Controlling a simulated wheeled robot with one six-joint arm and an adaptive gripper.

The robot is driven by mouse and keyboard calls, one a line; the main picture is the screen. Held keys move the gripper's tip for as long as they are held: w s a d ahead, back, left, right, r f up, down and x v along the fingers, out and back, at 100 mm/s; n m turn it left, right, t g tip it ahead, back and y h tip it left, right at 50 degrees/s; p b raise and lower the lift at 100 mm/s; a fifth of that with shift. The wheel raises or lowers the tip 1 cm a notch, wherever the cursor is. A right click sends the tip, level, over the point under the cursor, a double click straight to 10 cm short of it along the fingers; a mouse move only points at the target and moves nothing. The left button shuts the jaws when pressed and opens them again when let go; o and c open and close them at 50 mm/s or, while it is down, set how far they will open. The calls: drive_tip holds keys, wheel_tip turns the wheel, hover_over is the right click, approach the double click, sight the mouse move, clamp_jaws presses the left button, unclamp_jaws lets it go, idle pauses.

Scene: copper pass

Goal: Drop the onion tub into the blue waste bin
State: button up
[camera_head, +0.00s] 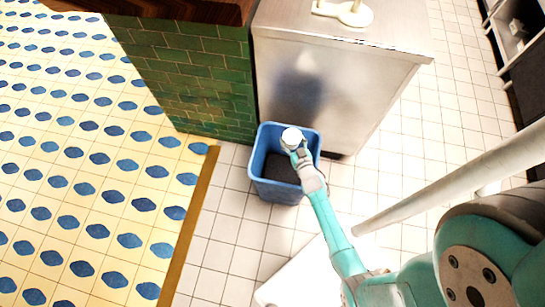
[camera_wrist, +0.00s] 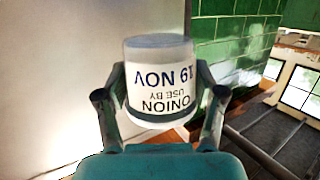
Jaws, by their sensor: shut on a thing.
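The onion tub (camera_wrist: 158,80) is white with a translucent lid, and its label reads "ONION USE BY 19 NOV" upside down in the wrist view. My gripper (camera_wrist: 160,98) is shut on it, with one finger on each side. In the head view the tub (camera_head: 291,136) is a small white round shape at the end of my arm. My gripper (camera_head: 297,150) is over the blue waste bin (camera_head: 277,191) in that view. The bin is open-topped with a dark inside and stands on the floor. The tub's height above the rim is hard to tell.
A steel cabinet (camera_head: 330,75) stands right behind the bin, with a cream object (camera_head: 345,12) on top. A green-tiled counter wall (camera_head: 195,85) is to its left. White floor tiles (camera_head: 225,235) are clear around the bin's left and front.

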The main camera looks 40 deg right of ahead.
sight(292, 136)
drive_tip(key=shift+w+f, duration=0.1)
drive_tip(key=shift+f, duration=0.45)
wheel_tip(292, 136, down, 5)
drive_tip(key=shift+r, duration=0.1)
drive_tip(key=o, duration=1.4)
drive_tip(key=shift+c, duration=0.2)
drive_tip(key=shift+r, duration=0.1)
drive_tip(key=shift+r, duration=4.85)
